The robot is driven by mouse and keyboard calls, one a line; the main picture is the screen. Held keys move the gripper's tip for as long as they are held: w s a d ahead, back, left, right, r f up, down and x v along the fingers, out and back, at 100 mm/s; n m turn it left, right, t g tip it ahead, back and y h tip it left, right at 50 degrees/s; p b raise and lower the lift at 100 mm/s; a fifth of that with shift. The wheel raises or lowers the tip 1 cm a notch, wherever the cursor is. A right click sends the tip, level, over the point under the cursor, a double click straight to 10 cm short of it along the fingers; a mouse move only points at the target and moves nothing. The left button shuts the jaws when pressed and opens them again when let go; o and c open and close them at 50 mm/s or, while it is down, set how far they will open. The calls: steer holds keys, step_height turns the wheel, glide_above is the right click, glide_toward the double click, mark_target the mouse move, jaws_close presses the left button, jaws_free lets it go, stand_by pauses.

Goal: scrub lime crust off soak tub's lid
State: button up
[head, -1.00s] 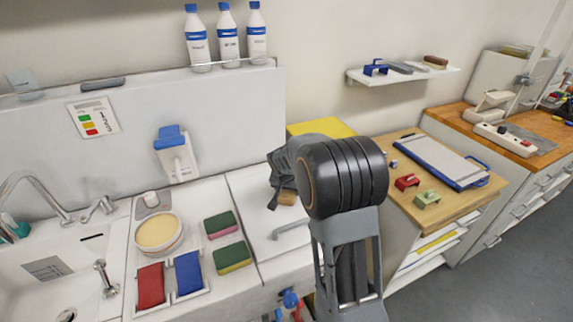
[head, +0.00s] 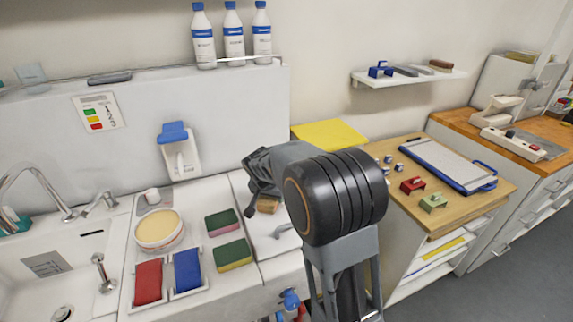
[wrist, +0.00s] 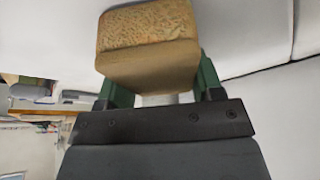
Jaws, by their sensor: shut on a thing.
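The soak tub's lid (head: 272,243) appears to be the white panel with a bar handle (head: 283,230), right of the sponges in the head view. My gripper (head: 258,199) is over it, partly hidden by my own arm. In the wrist view, my gripper (wrist: 158,98) is shut on a tan scrubbing block (wrist: 148,30) with a rough, textured face. The block also shows in the head view (head: 268,206), close to the lid; I cannot tell whether it touches. I cannot make out any lime crust.
A sink (head: 40,268) is further left. A wooden bench with a clipboard (head: 440,162) stands right.

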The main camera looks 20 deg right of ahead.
step_height(320, 180, up, 3)
steer(key=shift+d+p, duration=0.15)
steer(key=shift+p, duration=0.25)
steer(key=shift+r+p, duration=1.4)
steer(key=shift+r, duration=1)
